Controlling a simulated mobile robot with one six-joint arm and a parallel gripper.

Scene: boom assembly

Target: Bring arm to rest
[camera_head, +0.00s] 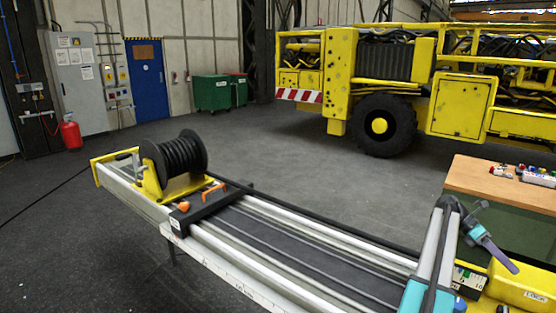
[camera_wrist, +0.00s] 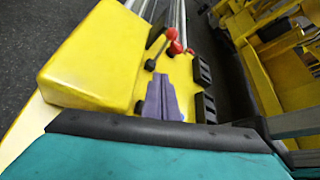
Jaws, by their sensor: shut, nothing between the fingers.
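My gripper (camera_head: 515,269) is at the right of the head view, at the end of my grey and teal arm. It points down and right, beside the yellow labelled box at the near end of the boom rail. In the wrist view my gripper's purple fingers (camera_wrist: 160,82) lie together with nothing between them. They show over a yellow surface, next to a large yellow block (camera_wrist: 95,55) and black slotted parts (camera_wrist: 203,85). Whether the fingers touch anything below cannot be told.
The long rail (camera_head: 300,245) carries a black hose reel (camera_head: 180,152) and a black clamp with orange handles (camera_head: 205,201). A wooden-topped bench (camera_head: 490,185) with small items stands at the right. Red-knobbed levers (camera_wrist: 172,34) stand beyond my fingers. Open floor lies behind the rail, before a yellow vehicle (camera_head: 460,105).

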